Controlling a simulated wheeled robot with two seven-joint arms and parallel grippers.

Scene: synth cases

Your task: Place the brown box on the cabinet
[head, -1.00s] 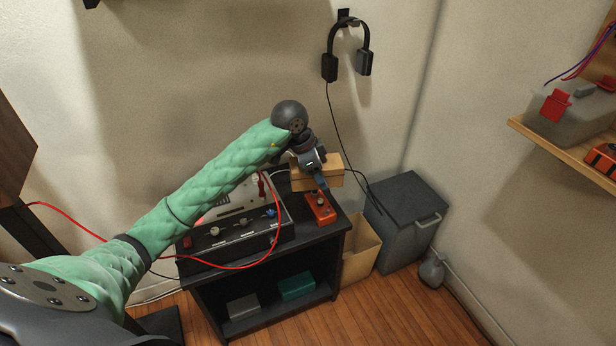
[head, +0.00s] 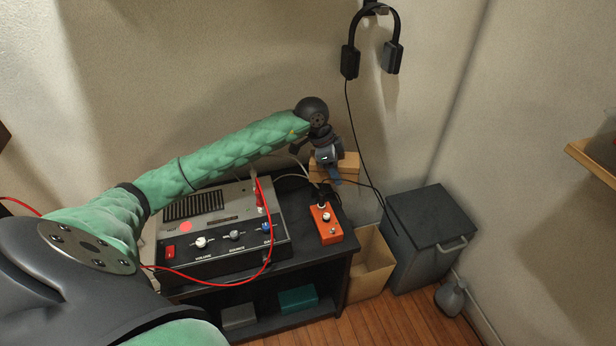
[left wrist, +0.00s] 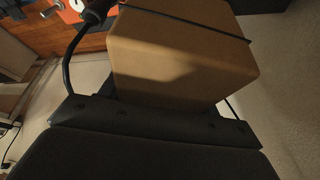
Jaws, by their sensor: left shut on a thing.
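The brown box (head: 348,165) is in my left gripper (head: 334,172), which is shut on it in front of the back wall. In the left wrist view the brown box (left wrist: 185,55) fills the upper middle, with a dark cable or strap across it. A black open-shelf cabinet (head: 300,262) stands below. The box shows above and behind its back right part; the gripper hides some of it, and I cannot tell whether it touches the cabinet top. My right gripper is not in view.
A grey device (head: 215,225) with knobs and an orange pedal (head: 326,222) crowd the cabinet top. A red cable (head: 271,235) loops in front. An open cardboard container (head: 370,265) and a grey lidded bin (head: 430,240) stand to the right. Headphones (head: 372,40) hang above.

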